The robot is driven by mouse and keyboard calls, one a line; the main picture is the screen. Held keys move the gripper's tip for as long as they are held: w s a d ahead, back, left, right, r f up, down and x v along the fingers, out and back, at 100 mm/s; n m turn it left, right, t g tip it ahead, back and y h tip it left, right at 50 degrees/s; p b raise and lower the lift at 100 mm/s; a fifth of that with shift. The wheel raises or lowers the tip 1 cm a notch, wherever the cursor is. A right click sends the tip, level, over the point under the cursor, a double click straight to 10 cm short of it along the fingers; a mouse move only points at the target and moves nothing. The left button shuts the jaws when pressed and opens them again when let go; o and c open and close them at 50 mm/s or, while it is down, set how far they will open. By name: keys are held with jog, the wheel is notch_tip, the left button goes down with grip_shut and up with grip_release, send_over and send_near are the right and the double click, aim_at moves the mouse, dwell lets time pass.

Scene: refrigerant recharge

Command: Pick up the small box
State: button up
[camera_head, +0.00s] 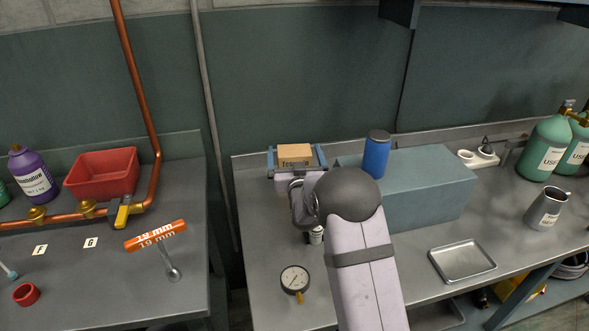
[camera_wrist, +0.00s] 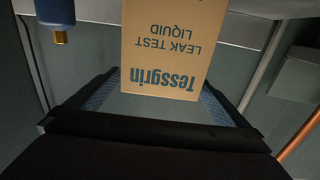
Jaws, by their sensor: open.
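The small box (camera_head: 296,154) is brown cardboard and sits near the back edge of the middle bench. In the wrist view the box (camera_wrist: 172,45) shows its printed face upside down, reading "Tessgrin leak test liquid". My gripper (camera_head: 297,157) is at the box, with one blue-grey finger on each side of it. In the wrist view my gripper (camera_wrist: 160,88) is open, and the lower end of the box lies between the fingers. Gaps show on both sides, so the fingers do not appear to touch it. What lies under the box is hidden.
A pressure gauge (camera_head: 295,281) and a metal tray (camera_head: 462,261) lie nearer the front. A red bin (camera_head: 102,173) and copper pipe (camera_head: 141,92) are on the left.

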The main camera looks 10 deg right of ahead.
aim_at(294, 145)
jog(key=shift+w+d+p, duration=0.2)
jog(key=shift+w+p, duration=0.05)
jog(key=shift+w, duration=1)
jog(key=shift+w+d+p, duration=0.15)
jog(key=shift+w+p, duration=0.1)
jog(key=shift+w, duration=0.95)
jog(key=c, duration=1.7)
jog(key=shift+r, duration=0.2)
jog(key=c, duration=0.5)
